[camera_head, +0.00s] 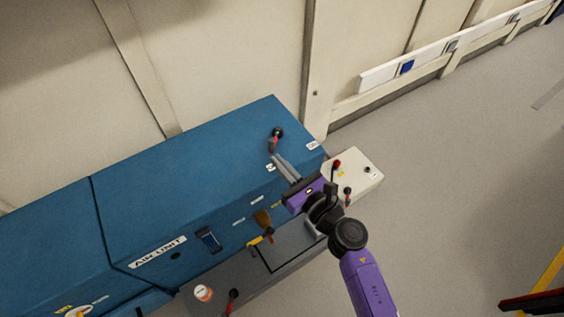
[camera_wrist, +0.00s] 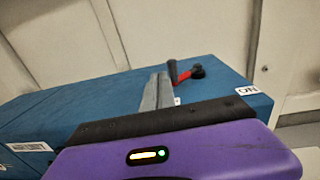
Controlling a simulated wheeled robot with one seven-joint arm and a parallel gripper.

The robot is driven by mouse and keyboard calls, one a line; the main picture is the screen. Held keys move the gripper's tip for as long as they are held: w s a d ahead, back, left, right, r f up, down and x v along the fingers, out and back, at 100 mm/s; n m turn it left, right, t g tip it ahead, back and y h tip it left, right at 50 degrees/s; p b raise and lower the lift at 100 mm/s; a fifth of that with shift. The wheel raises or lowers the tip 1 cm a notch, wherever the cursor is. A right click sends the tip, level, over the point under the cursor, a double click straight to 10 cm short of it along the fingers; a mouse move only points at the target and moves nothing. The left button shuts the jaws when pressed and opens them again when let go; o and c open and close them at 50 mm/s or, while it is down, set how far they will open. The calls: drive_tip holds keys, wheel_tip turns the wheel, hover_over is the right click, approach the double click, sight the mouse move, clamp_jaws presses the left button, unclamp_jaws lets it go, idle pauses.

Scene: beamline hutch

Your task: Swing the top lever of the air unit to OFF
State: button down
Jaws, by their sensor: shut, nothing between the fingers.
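The blue air unit (camera_head: 150,205) stands against the wall; its top also shows in the wrist view (camera_wrist: 110,98). The top lever (camera_head: 273,143) has a dark hub, a red arm and a dark upright handle. In the head view its arm points from the hub towards the unit's front edge. In the wrist view the lever (camera_wrist: 184,77) is just beyond my fingertips. My gripper (camera_head: 276,158) is shut and empty, fingers close to the handle; I cannot tell whether they touch. An ON label (camera_wrist: 247,91) lies right of the lever. Another label (camera_head: 270,168), unreadable, is near the fingers.
A pale box (camera_head: 358,180) with small levers stands right of the unit. A grey ledge (camera_head: 255,277) runs along the front, with a white-and-orange cup (camera_head: 203,293) on it. An orange-brown brush-like thing (camera_head: 263,219) is at the front face.

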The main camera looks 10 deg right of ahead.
drive_tip(key=s+d, duration=0.2)
drive_tip(key=s, duration=0.8)
drive_tip(key=shift+s, duration=0.2)
